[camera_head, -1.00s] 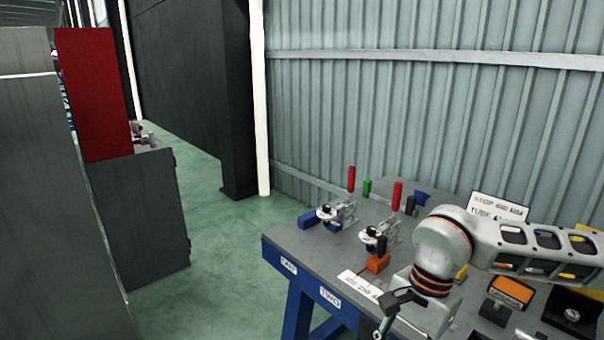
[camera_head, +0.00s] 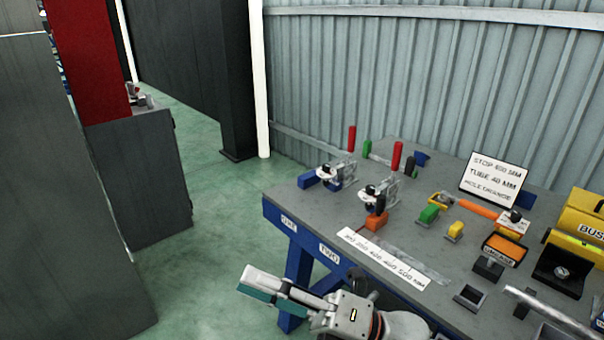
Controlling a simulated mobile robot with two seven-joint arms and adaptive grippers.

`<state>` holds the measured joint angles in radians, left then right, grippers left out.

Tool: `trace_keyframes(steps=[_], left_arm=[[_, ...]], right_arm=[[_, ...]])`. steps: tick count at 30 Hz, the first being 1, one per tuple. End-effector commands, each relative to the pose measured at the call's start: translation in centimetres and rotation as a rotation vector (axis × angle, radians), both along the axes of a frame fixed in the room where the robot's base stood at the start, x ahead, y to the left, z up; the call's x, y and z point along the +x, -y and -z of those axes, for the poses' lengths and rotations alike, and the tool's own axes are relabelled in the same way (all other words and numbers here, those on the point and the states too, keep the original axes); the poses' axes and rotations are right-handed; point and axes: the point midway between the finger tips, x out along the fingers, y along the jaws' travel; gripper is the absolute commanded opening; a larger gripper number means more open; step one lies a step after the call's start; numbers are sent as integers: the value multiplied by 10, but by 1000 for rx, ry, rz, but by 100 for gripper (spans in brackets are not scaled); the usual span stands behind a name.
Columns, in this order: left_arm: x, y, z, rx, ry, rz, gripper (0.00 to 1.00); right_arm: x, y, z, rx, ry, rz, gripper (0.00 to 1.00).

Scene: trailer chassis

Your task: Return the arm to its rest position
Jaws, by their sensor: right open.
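My right gripper (camera_head: 252,282) is at the bottom centre of the head view. It has pale fingers with teal pads and points left. It is open, with nothing seen between its fingers. It hangs over the green floor (camera_head: 215,225), in front of the blue-edged workbench (camera_head: 320,245) and apart from the objects on it. My right forearm comes in from the bottom edge. My left gripper is not in the picture.
The bench holds two toggle clamps (camera_head: 376,198) (camera_head: 335,176), a ruler strip (camera_head: 381,257), a sign (camera_head: 494,178), an orange tube tool (camera_head: 478,208) and several small blocks. A dark cabinet (camera_head: 145,180) stands at left. The floor between is clear.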

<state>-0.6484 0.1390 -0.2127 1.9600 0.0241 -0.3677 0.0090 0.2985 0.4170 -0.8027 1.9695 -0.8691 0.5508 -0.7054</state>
Motion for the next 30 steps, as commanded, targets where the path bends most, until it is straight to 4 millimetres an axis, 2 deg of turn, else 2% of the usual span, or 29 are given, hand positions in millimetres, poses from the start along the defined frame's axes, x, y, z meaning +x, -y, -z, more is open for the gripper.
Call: trace_keyframes(steps=[3, 5, 8, 11, 12, 14, 15, 18, 21, 25, 30], left_arm=[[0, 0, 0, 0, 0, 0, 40], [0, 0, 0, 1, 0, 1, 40], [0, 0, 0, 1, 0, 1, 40], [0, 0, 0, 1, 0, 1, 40], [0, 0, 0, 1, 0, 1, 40], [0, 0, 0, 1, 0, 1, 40], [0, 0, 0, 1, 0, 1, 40], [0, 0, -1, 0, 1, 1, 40], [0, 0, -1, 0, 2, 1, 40], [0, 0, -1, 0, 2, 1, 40], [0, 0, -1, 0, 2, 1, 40]], right_arm=[[36, 29, 28, 126, -320, 132, 41], [52, 47, 48, 189, -483, 198, 41], [71, 83, 96, 293, -753, 311, 41], [76, 123, 156, 399, -1023, 429, 41], [73, 139, 183, 443, -1130, 477, 41], [64, 163, 221, 504, -1279, 547, 41], [55, 178, 247, 544, -1375, 594, 41], [24, 211, 305, 639, -1585, 702, 41], [-10, 237, 351, 717, -1749, 795, 41], [-46, 258, 388, 788, -1887, 878, 41], [-65, 268, 404, 825, -1954, 920, 41]])
